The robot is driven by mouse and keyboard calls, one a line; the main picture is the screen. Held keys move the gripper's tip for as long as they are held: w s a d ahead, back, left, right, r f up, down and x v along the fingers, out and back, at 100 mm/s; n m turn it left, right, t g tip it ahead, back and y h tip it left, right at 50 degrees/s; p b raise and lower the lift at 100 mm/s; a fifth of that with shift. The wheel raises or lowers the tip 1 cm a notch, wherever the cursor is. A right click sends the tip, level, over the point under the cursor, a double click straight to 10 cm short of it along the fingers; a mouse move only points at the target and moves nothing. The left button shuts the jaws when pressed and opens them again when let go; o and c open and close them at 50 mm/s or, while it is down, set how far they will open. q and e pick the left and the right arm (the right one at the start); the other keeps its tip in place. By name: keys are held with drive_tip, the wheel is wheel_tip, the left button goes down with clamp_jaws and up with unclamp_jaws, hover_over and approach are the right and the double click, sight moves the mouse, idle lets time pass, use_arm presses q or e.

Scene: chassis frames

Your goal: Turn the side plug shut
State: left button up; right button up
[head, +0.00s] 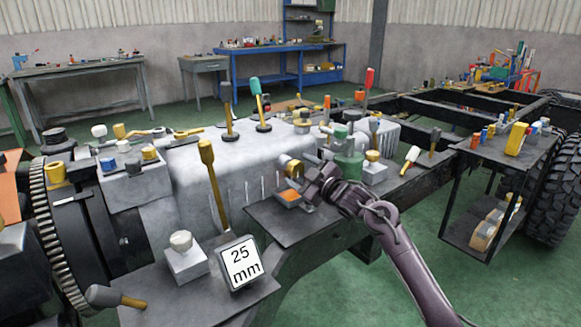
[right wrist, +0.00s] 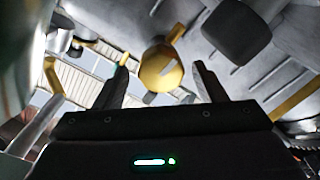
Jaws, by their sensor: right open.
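The side plug, a yellow round piece with a small handle, shows at the side of the grey casing (head: 235,165) in the head view (head: 292,166). In the right wrist view the yellow plug (right wrist: 160,70) appears between my fingers, its handle sticking up to the right. My right gripper (head: 308,180) is open beside the plug, with one finger on each side of it in the wrist view (right wrist: 160,88). I cannot tell whether the fingers touch the plug. My left gripper is out of view.
A dark shelf plate (head: 315,222) with an orange-topped block (head: 289,197) lies below my right gripper. A green-based fitting (head: 349,160) stands close to its right.

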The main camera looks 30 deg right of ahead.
sight(298, 170)
drive_tip(key=shift+w+a+f, duration=0.1)
drive_tip(key=shift+w, duration=0.95)
drive_tip(key=shift+w+a, duration=0.1)
drive_tip(key=shift+w, duration=0.9)
drive_tip(key=c, duration=1)
